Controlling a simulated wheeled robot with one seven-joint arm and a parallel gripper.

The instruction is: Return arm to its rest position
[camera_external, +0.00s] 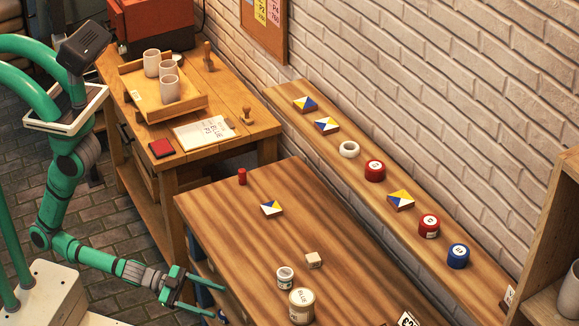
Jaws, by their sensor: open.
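My green arm (93,254) reaches from the left toward the near left edge of the brown table (215,232). My gripper (218,301) is open, with its two green fingers spread apart. I see nothing held between the fingers. It is beside the table's left side, left of the white jar (285,278) and the larger labelled pot (301,306). The lower finger is close to the bottom edge of the picture.
A wall shelf (329,148) holds tiles and pots. A second table carries a tray (190,107) with cups.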

